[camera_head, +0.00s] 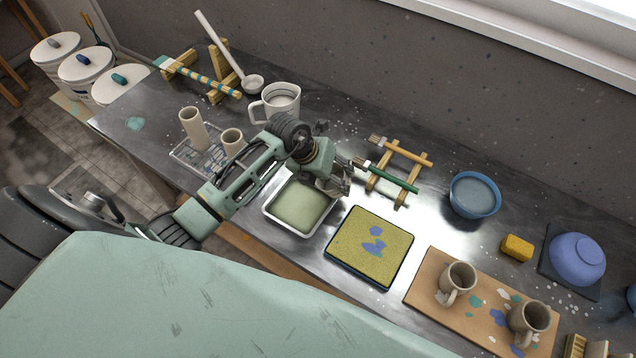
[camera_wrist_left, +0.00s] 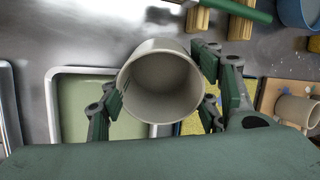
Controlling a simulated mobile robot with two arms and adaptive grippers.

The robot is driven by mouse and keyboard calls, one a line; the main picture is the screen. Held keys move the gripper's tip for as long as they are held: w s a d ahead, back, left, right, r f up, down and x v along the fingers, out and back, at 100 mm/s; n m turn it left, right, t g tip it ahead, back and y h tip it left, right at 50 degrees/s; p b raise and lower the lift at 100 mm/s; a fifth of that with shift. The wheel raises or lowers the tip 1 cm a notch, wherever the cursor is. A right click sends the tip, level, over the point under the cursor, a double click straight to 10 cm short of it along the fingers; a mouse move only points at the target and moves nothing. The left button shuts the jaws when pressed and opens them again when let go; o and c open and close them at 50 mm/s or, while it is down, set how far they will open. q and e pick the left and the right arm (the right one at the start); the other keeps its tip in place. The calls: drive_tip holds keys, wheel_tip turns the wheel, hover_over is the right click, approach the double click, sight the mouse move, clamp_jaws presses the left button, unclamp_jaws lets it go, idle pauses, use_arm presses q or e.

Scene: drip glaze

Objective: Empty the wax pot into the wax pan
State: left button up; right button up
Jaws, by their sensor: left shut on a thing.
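The wax pan (camera_head: 270,216) is a shallow white-rimmed tray holding pale green liquid or wax. It also shows in the left wrist view, at left (camera_wrist_left: 58,132). My left gripper (camera_head: 336,184) is over the pan's right side in the head view. In the wrist view, its green-padded fingers are shut on a beige round pot (camera_wrist_left: 160,80), apparently the wax pot. I look into its open mouth and see a plain grey-beige inside; I cannot tell if wax is in it. The pot overlaps the pan's right edge there. The gripper mostly hides it in the head view. My right gripper is not in view.
Near the pan stand a yellow sponge tray (camera_head: 345,250), a wooden brush rack (camera_head: 405,160), a white jug (camera_head: 282,108) and beige cylinders on a wire rack (camera_head: 195,130). A blue bowl (camera_head: 474,194) and two mugs on a board (camera_head: 425,290) are farther right.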

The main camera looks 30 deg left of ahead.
sight(336, 164)
use_arm(q)
drive_tip(key=shift+w+d+r+g, duration=0.3)
drive_tip(key=shift+w+d+r, duration=0.1)
drive_tip(key=shift+r, duration=0.1)
drive_tip(key=shift+f+y, duration=0.25)
drive_tip(key=shift+y, duration=0.05)
drive_tip(key=shift+a, duration=0.1)
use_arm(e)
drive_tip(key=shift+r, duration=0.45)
use_arm(q)
drive_tip(key=shift+s+r, duration=0.1)
drive_tip(key=shift+r, duration=0.3)
drive_tip(key=r+g+y, duration=0.1)
drive_tip(key=r, duration=0.1)
drive_tip(key=r+g+y, duration=0.1)
drive_tip(key=shift+w+r+g, duration=0.2)
drive_tip(key=shift+r+g, duration=0.15)
drive_tip(key=shift+g, duration=0.05)
drive_tip(key=shift+r+y, duration=0.2)
drive_tip(key=shift+y, duration=0.1)
drive_tip(key=shift+s+r, duration=0.1)
drive_tip(key=shift+s, duration=0.15)
